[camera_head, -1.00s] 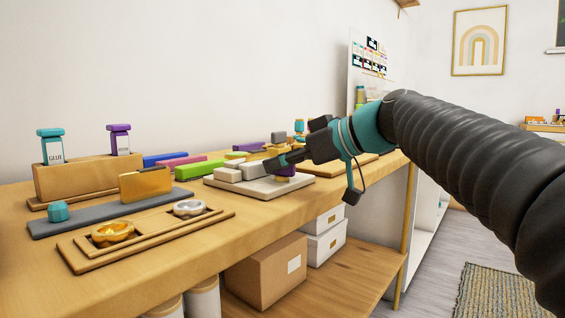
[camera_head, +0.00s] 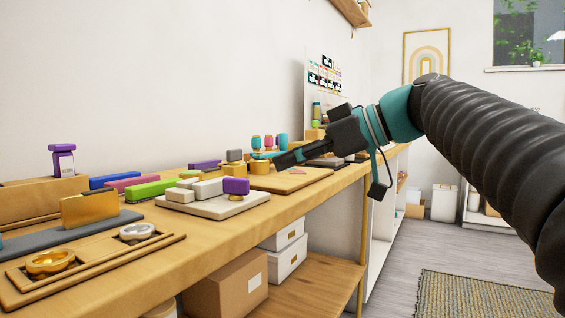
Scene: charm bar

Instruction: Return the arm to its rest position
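My arm reaches in from the right edge, a dark ribbed sleeve with a teal wrist. My gripper (camera_head: 282,160) is dark and points left over the wooden workbench (camera_head: 215,235). It is seen side-on, so the gap between its fingers cannot be made out. I see nothing clearly held in it. Its tips overlap a wooden board (camera_head: 300,180) and small gold and teal items in the picture. A purple block (camera_head: 236,186) sits on the pale slab (camera_head: 215,208), left of and apart from the gripper.
Green (camera_head: 150,188), pink and blue bars lie further left. A wooden tray (camera_head: 100,264) holds a gold charm (camera_head: 50,262) and a silver one (camera_head: 137,232). Boxes (camera_head: 225,287) stand below. Open floor (camera_head: 410,260) lies right.

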